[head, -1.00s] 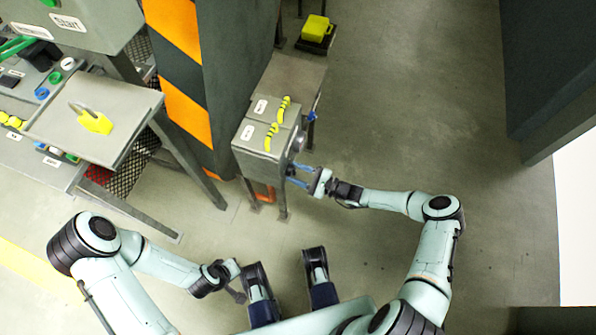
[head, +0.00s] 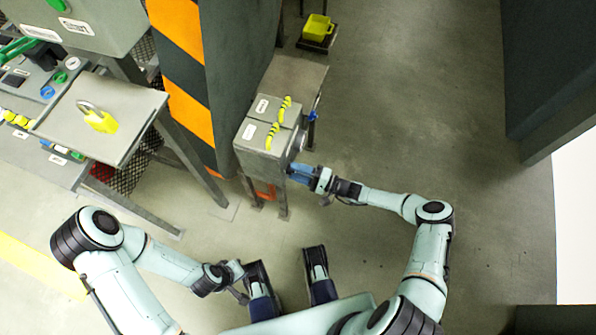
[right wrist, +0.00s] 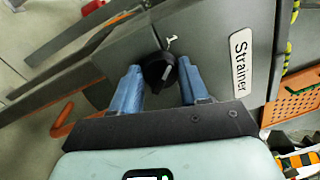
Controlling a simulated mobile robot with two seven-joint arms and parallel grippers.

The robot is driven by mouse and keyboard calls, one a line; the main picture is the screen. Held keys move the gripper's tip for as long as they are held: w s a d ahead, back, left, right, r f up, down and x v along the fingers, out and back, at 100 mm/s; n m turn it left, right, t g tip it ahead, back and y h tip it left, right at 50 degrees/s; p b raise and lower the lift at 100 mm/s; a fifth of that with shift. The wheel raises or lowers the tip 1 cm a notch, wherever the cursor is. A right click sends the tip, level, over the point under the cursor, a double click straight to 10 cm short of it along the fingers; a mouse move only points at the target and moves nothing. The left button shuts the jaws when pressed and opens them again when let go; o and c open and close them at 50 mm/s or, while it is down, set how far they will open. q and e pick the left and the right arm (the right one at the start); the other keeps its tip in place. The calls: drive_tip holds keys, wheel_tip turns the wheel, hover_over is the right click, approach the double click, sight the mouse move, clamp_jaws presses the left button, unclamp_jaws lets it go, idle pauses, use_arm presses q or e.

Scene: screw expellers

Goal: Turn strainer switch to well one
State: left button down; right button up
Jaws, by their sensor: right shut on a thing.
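The strainer switch is a round black knob (right wrist: 160,71) on the side of a grey metal box, beside a white "Strainer" label (right wrist: 240,62). A small white mark (right wrist: 171,41) shows just above the knob. My right gripper (right wrist: 160,84) is shut on the knob, with one blue finger on each side. In the head view my right gripper (head: 298,173) is at the box's (head: 262,164) lower right side, and the knob is hidden there. My left gripper (head: 240,284) hangs low near my base, away from the box; its jaw opening is unclear.
Two yellow-and-black handles (head: 271,137) sit on the box top. A striped orange and black post (head: 183,97) stands left of it. A grey table with a yellow padlock (head: 100,119) is at left. A yellow container (head: 318,26) stands behind. Floor to the right is clear.

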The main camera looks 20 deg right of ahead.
drive_tip(key=shift+n, duration=0.4)
drive_tip(key=o, duration=1.1)
drive_tip(key=shift+c, duration=0.2)
drive_tip(key=shift+d, duration=0.15)
use_arm(q)
drive_tip(key=shift+s+d+r, duration=0.2)
drive_tip(key=shift+s+r, duration=0.15)
drive_tip(key=shift+s, duration=0.1)
use_arm(e)
drive_tip(key=v, duration=1.3)
use_arm(q)
drive_tip(key=shift+p, duration=0.3)
use_arm(e)
drive_tip(key=shift+s, duration=0.1)
